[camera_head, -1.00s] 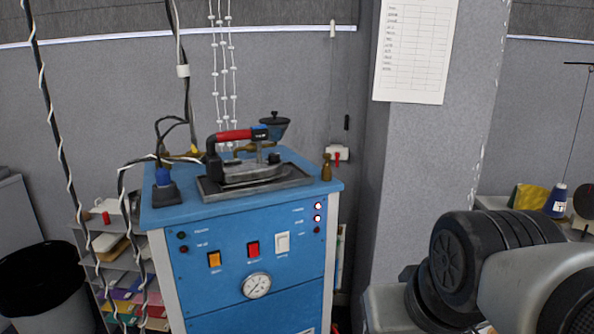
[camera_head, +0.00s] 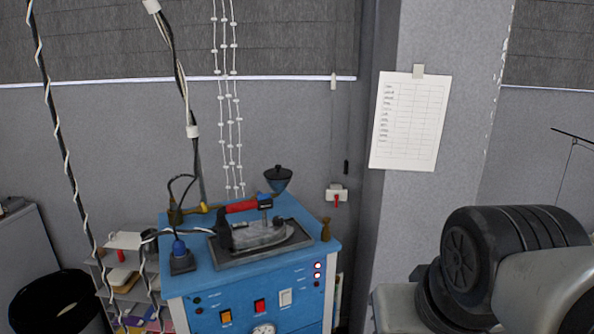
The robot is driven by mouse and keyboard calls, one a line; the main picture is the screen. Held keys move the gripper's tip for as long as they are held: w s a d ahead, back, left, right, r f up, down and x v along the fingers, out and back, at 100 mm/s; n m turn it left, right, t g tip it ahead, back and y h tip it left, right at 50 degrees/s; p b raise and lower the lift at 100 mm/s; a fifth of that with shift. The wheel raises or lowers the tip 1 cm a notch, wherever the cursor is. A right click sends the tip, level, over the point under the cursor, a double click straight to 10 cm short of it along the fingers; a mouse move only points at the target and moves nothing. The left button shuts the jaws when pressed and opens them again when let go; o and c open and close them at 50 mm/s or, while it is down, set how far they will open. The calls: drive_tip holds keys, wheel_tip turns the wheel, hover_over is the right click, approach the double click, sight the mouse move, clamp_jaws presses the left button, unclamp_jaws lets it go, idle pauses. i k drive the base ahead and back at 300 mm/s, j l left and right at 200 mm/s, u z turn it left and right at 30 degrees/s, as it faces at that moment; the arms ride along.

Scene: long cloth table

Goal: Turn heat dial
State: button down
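A blue steam-iron station (camera_head: 290,264) stands left of centre, and its lower front is cut off by the bottom edge. An iron (camera_head: 262,232) with a red handle rests on a dark tray (camera_head: 305,241) on top. The round white gauge (camera_head: 263,329) on the front panel is partly cut off. Orange (camera_head: 226,317), red (camera_head: 260,306) and white (camera_head: 285,298) switches sit above it. I cannot tell which part is the heat dial. My arm shows at the right, well apart from the station; my gripper is not in view.
Cables hang at the left above a shelf (camera_head: 122,257) and dark bin (camera_head: 62,302). A grey pillar (camera_head: 415,210) stands between station and arm.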

sight(277, 220)
drive_tip(key=i+u, duration=0.5)
drive_tip(key=i+l+u, duration=0.2)
drive_tip(key=i+u, duration=0.25)
drive_tip(key=i, duration=0.1)
